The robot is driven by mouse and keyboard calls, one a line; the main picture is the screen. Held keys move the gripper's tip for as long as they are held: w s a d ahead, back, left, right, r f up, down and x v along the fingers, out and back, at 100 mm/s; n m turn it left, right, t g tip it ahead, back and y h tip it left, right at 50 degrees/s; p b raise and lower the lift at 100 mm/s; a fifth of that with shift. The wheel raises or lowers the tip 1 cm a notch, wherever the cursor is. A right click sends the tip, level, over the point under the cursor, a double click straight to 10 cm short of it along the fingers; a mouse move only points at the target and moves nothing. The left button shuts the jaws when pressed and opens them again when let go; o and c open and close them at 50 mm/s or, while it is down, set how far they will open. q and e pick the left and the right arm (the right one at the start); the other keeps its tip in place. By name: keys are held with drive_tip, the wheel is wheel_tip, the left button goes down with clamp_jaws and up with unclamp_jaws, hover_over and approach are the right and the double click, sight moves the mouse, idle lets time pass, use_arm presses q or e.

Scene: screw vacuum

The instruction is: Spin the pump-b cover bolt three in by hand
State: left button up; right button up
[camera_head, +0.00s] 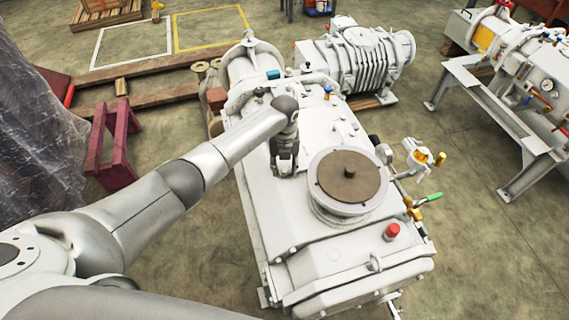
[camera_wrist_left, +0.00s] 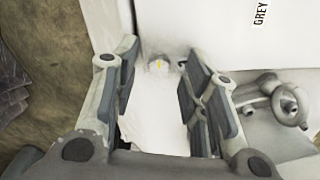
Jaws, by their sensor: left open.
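A large white vacuum pump (camera_head: 333,262) stands in the middle of the head view; I cannot read a label that marks it as pump b. My left gripper (camera_head: 284,170) points down at its top, left of the round flange with the brown disc (camera_head: 349,177). In the left wrist view my left gripper (camera_wrist_left: 166,60) is open, its two fingers well apart with nothing gripped. In the head view the gripper hides that spot. My right gripper is not seen.
A red cap (camera_head: 391,231) and a green-handled valve (camera_head: 428,199) stick out at the pump's right side. A ribbed white machine (camera_head: 362,58) stands behind it. A dark red trestle (camera_head: 110,147) is at left.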

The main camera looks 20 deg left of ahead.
sight(284, 170)
use_arm(q)
wheel_tip(284, 170, up, 12)
idle(0.5)
idle(0.4)
